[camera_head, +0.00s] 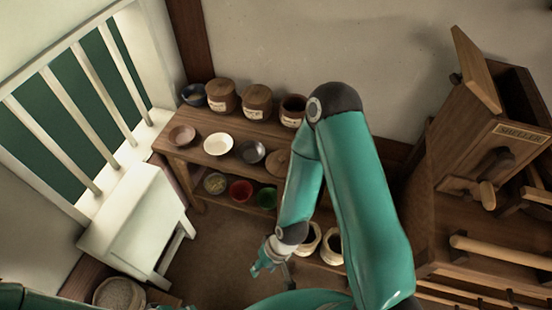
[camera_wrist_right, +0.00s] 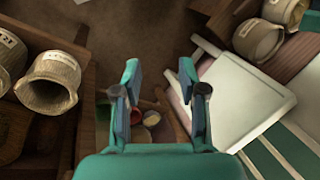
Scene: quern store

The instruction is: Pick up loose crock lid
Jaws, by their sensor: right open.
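The loose crock lid (camera_head: 277,162) looks like a round brown disc at the right of the shelf's top board, partly hidden behind my right arm. Behind it stands a brown crock (camera_head: 292,110) with a dark open mouth. My right gripper (camera_head: 266,262) is open and empty, in front of and below the shelf, well apart from the lid. In the right wrist view its two fingers (camera_wrist_right: 163,92) are spread, with small bowls far off between them; I cannot make out the lid there. My left gripper is not in view.
The wooden shelf (camera_head: 185,150) holds two lidded crocks (camera_head: 221,98) and several bowls on two levels. Pale crocks (camera_head: 331,246) stand low beside my right arm. A white bench (camera_head: 135,215) is at the left, a wooden machine (camera_head: 480,165) at the right. Brown floor (camera_head: 220,265) lies open between.

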